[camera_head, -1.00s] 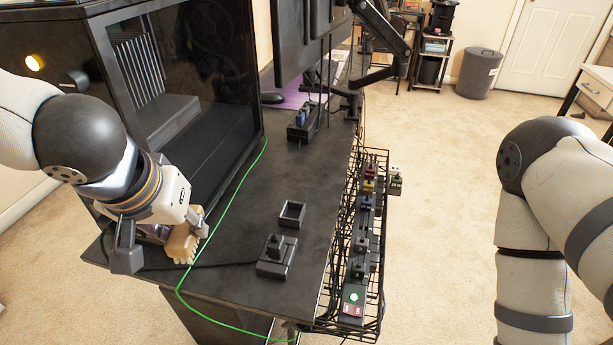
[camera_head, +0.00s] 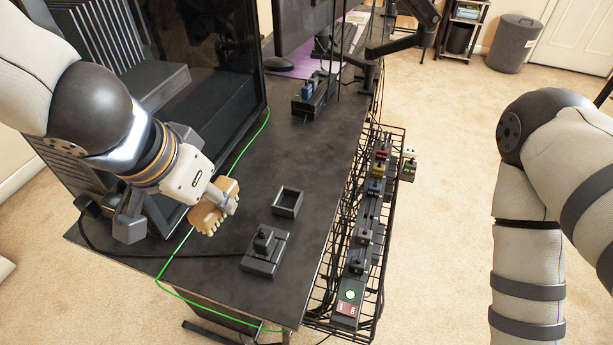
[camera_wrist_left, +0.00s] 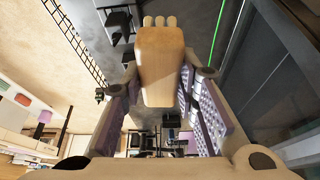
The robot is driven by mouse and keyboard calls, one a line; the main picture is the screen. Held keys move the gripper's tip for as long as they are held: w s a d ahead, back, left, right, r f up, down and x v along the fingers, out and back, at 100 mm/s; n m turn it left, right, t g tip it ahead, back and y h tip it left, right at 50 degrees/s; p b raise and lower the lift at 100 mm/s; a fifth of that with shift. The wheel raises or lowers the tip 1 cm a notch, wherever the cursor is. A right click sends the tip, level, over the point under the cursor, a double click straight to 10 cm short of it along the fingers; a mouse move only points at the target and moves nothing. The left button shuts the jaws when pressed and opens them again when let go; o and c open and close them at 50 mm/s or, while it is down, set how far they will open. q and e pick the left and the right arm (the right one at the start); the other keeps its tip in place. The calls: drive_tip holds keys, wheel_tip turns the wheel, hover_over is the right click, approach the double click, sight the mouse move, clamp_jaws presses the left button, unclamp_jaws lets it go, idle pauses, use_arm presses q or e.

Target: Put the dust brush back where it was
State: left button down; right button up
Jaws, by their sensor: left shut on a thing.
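The dust brush (camera_head: 209,217), a light wooden block with a toothed end, is held in my left gripper (camera_head: 216,204) over the dark desk, left of a small open square tray (camera_head: 287,202). In the left wrist view the brush (camera_wrist_left: 161,62) sits between the two fingers of the left gripper (camera_wrist_left: 167,78), its rounded teeth pointing to the top edge. How high it hangs above the desk I cannot tell. My right arm shows at the right, but its gripper is out of the picture.
A black computer case (camera_head: 222,75) stands left on the desk (camera_head: 250,165). A green cable (camera_head: 237,160) runs beside the brush. A black stand (camera_head: 266,250) lies in front of the tray. A wire rack (camera_head: 377,225) with power strip hangs along the right edge. Monitors stand at the back.

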use_arm(q)
drive_tip(key=shift+w+d+m, duration=0.35)
drive_tip(key=shift+d+m, duration=0.05)
drive_tip(key=shift+d, duration=0.2)
drive_tip(key=w+d+f+m+b, duration=0.1)
drive_tip(key=w+d+f, duration=0.1)
drive_tip(key=w+d, duration=0.2)
drive_tip(key=w+d+f+b, duration=0.2)
drive_tip(key=w+d+f, duration=0.1)
drive_tip(key=w, duration=0.3)
drive_tip(key=w+d+f+m+h+b, duration=0.1)
drive_tip(key=w+d+f, duration=0.1)
drive_tip(key=w+d, duration=0.2)
drive_tip(key=shift+w+d+f+m+g, duration=0.15)
drive_tip(key=shift+w+f+g, duration=0.05)
drive_tip(key=shift+w, duration=0.35)
drive_tip(key=shift+w+d+f+m+g, duration=0.15)
drive_tip(key=shift+w+g, duration=0.05)
drive_tip(key=shift+w, duration=0.35)
drive_tip(key=shift+w+d+f, duration=0.15)
drive_tip(key=shift+w+f, duration=0.05)
wheel_tip(320, 180, down, 3)
drive_tip(key=shift+w+d+f+b, duration=0.1)
drive_tip(key=shift+w+f+b, duration=0.05)
drive_tip(key=shift+b, duration=0.2)
use_arm(e)
drive_tip(key=s+f+g, duration=0.2)
drive_tip(key=s+f, duration=0.3)
drive_tip(key=shift+s+f, duration=0.3)
drive_tip(key=shift+f, duration=0.05)
